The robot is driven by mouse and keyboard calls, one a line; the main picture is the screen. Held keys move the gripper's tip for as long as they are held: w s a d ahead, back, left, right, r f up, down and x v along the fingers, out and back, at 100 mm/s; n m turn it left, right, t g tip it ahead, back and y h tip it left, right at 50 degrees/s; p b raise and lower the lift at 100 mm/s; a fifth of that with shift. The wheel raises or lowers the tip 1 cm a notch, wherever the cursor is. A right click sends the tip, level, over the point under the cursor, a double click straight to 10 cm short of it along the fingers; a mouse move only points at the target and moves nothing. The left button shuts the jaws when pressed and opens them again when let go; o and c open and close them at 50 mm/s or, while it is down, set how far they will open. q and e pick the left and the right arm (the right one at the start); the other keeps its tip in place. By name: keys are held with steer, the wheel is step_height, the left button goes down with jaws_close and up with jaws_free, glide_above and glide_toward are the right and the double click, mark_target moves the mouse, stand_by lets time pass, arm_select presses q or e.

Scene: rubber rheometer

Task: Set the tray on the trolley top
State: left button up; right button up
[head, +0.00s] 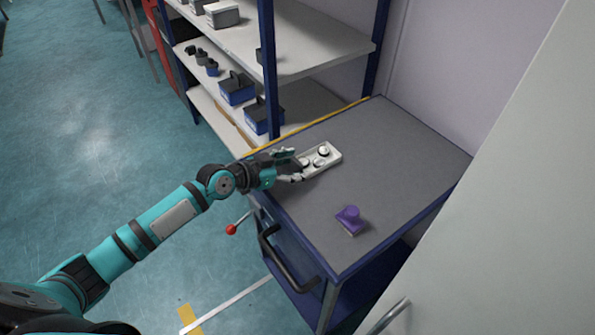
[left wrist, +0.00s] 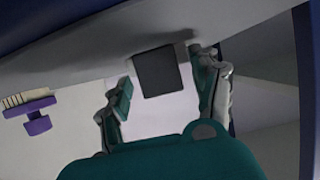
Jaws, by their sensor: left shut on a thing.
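The white tray (head: 333,152), with small round dark-and-white pieces in it, is over the left part of the grey trolley top (head: 400,150). I cannot tell whether it touches the top or hangs just above it. My left gripper (head: 293,167) is shut on the near-left end of the tray. In the left wrist view a dark square piece (left wrist: 158,72) lies between the two fingers of the left gripper (left wrist: 162,86); I cannot tell which part it is. My right gripper is not in view.
A purple-handled brush (head: 349,219) lies near the trolley's front edge; it also shows in the left wrist view (left wrist: 38,125). Blue-framed shelves (head: 305,45) with dark bins (head: 237,90) stand behind. A pale panel (head: 520,180) stands at right. The trolley top's right side is clear.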

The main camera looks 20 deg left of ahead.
arm_select(q)
steer(key=shift+d, duration=0.2)
steer(key=shift+r, duration=0.1)
steer(key=shift+s, duration=0.15)
steer(key=o, duration=0.9)
steer(key=shift+a, duration=0.15)
steer(key=o, duration=0.4)
steer(key=shift+c, duration=0.2)
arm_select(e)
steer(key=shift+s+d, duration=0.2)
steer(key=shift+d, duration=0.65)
